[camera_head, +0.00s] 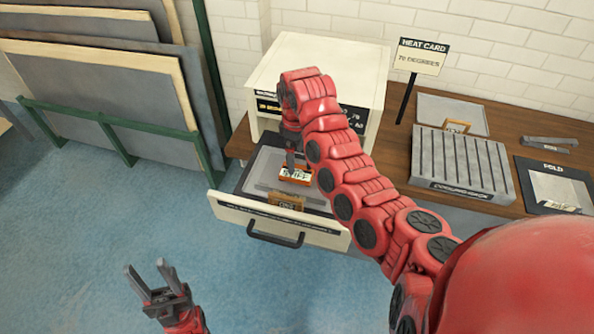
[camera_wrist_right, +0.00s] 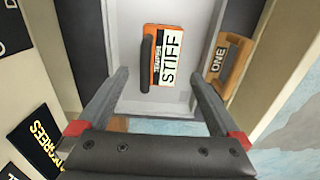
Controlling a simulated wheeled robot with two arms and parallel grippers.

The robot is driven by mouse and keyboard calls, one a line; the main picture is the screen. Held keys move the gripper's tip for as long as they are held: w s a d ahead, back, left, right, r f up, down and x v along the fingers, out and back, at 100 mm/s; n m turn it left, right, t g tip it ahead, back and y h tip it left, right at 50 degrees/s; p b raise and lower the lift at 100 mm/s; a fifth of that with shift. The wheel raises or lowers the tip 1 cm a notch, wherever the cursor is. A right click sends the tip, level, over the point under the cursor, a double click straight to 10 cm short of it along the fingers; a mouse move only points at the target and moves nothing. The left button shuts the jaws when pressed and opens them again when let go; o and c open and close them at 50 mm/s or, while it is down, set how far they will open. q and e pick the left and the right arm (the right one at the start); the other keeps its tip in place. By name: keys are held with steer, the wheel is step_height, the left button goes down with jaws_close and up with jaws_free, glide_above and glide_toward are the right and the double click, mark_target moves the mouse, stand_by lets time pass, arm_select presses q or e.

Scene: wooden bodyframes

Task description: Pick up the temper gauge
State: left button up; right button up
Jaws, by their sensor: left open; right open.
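An orange block with a white label reading STIFF (camera_head: 296,175), which looks like the temper gauge, lies in the open drawer. In the right wrist view, this block (camera_wrist_right: 168,58) has a dark bar handle on its left side and lies beyond and between my fingers. My right gripper (camera_head: 291,162) is open above it, with fingers apart on either side; I cannot tell whether they touch it. My left gripper (camera_head: 147,267) is open and empty over the blue floor, left of the drawer.
The open drawer (camera_head: 235,210) extends from a cream cabinet (camera_head: 320,52). A wooden tag reading ONE (camera_head: 286,201) lies near the drawer front; it also shows in the wrist view (camera_wrist_right: 229,66). A ribbed grey rack (camera_head: 462,160) and HEAT CARD sign (camera_head: 420,57) stand on the bench.

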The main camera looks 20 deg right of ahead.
mark_target(297, 171)
steer(key=shift+d+f, duration=0.1)
steer(key=shift+f, duration=0.55)
steer(key=shift+f+p, duration=0.5)
steer(key=shift+p, duration=0.2)
steer(key=f, duration=0.1)
steer(key=f+p, duration=0.1)
steer(key=f, duration=0.1)
steer(key=shift+s+f+p, duration=0.25)
steer(key=shift+f+p, duration=0.1)
steer(key=shift+w+f, duration=0.15)
steer(key=shift+f, duration=0.2)
jaws_close()
